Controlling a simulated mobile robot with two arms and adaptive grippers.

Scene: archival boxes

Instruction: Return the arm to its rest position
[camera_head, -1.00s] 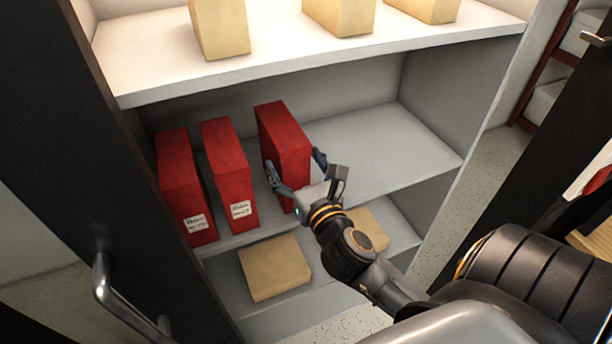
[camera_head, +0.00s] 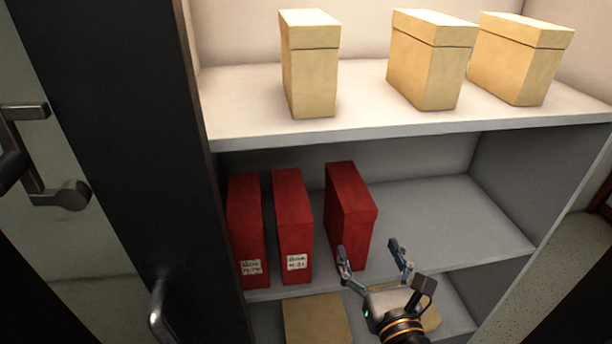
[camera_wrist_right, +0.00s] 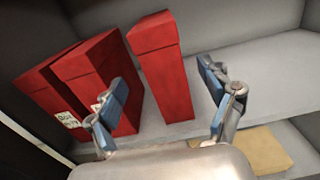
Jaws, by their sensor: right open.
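My right gripper (camera_head: 370,262) is open and empty, with its fingers spread, just in front of the middle shelf. In the right wrist view its two blue-padded fingers (camera_wrist_right: 165,100) also stand wide apart. The nearest box, a red one (camera_head: 350,212), stands upright on the shelf, behind and left of the fingers; it also shows between the fingers in the right wrist view (camera_wrist_right: 163,70). Two more red boxes, the left one (camera_head: 247,225) and the middle one (camera_head: 292,220), stand upright to its left with white labels. My left gripper is not in view.
The middle shelf (camera_head: 445,215) is clear right of the red boxes. Several tan boxes (camera_head: 312,75) stand on the upper shelf (camera_head: 365,120). A tan box (camera_head: 315,318) lies on the lower shelf. A dark door (camera_head: 125,150) with a handle (camera_head: 160,312) stands at the left.

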